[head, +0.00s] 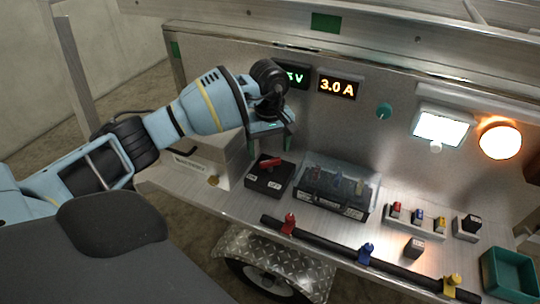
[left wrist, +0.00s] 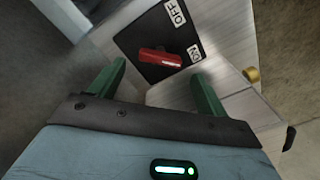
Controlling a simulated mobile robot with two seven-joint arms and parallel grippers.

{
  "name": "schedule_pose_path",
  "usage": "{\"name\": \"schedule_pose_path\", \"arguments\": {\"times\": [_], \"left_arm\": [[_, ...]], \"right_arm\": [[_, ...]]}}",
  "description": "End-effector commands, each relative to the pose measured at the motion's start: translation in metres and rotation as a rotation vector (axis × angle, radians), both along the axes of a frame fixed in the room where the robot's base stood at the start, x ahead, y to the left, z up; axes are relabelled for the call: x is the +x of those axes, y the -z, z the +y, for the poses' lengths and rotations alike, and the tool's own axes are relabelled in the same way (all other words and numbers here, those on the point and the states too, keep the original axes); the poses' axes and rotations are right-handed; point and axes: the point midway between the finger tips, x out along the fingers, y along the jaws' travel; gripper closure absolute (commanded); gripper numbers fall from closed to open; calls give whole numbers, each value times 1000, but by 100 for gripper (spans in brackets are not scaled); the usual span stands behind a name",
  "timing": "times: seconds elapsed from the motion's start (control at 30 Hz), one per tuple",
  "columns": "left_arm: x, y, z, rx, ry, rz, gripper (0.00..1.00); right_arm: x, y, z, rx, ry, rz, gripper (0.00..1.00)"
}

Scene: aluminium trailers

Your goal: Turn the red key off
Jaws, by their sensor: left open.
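The red key (head: 270,162) sits on top of a black switch box (head: 267,184) on the metal bench. In the left wrist view the red key (left wrist: 160,57) lies roughly crosswise on the black plate (left wrist: 150,27), with an OFF label at the upper right and an ON label near the key's right end. My left gripper (head: 272,140) is open and empty, above and behind the box in the head view. In the left wrist view its two green fingers (left wrist: 158,85) are apart, with the key beyond and between them, not touching. My right gripper is in neither view.
A clear-covered box of switches (head: 335,188) stands right of the switch box. A black bar with coloured clamps (head: 366,253) runs along the front edge. A grey box (head: 207,158) is at left. A green tray (head: 510,276) is at far right. Displays (head: 337,87) are on the back panel.

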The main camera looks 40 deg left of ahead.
Motion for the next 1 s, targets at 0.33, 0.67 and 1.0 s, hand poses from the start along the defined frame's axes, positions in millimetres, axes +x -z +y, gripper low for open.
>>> {"name": "schedule_pose_path", "arguments": {"times": [0.33, 0.67, 1.0], "left_arm": [[0, 32, -1, -1, 0, 0, 24], [0, 33, 0, -2, 0, -1, 31], [0, 33, 0, -1, -1, -2, 68]], "right_arm": [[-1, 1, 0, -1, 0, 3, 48], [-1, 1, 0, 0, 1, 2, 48], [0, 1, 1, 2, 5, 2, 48]]}}
